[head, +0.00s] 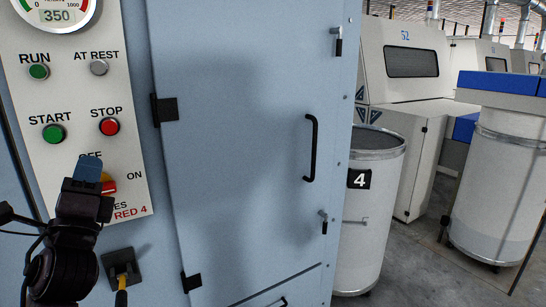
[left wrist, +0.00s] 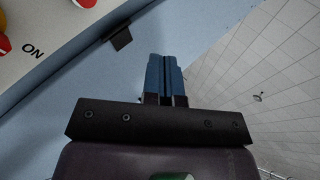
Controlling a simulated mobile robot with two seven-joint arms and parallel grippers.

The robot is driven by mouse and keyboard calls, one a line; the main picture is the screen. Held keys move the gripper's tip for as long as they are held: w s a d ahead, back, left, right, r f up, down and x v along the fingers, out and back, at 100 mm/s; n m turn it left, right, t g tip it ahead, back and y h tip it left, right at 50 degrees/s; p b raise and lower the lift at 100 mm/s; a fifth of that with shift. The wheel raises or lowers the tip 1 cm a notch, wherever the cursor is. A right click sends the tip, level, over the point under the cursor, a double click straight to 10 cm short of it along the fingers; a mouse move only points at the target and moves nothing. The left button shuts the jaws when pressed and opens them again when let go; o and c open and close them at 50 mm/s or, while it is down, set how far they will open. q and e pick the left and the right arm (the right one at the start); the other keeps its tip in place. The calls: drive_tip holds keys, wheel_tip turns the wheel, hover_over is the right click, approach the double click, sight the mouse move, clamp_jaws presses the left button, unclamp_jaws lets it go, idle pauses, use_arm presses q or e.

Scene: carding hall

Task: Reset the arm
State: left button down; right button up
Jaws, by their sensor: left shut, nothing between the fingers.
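My left gripper (head: 88,168) is in front of the lower part of the control panel (head: 75,85) in the head view. Its blue fingers are together and empty, and they also show in the left wrist view (left wrist: 165,75). It covers part of the red and yellow OFF/ON switch (head: 108,185). I cannot tell whether the fingers touch the switch. Above are the green START button (head: 54,134), the red STOP button (head: 109,126), the green RUN lamp (head: 39,71) and the grey AT REST lamp (head: 99,68). A gauge display (head: 57,15) reads 350. My right gripper is out of view.
A blue cabinet door (head: 245,130) with a black handle (head: 311,148) stands right of the panel. A white can marked 4 (head: 365,230) and machines (head: 405,80) stand at right. Grey floor (head: 415,260) shows between them.

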use_arm(q)
wheel_tip(320, 180, down, 28)
drive_tip(key=d+n+g+h, duration=0.2)
drive_tip(key=n+g+h, duration=0.35)
drive_tip(key=n, duration=1.05)
drive_tip(key=s+d+f+n+g+y, duration=0.1)
drive_tip(key=s+f+n+g, duration=0.4)
drive_tip(key=s+f, duration=1.5)
wheel_tip(320, 180, down, 3)
drive_tip(key=g, duration=0.3)
drive_tip(key=shift+y, duration=0.35)
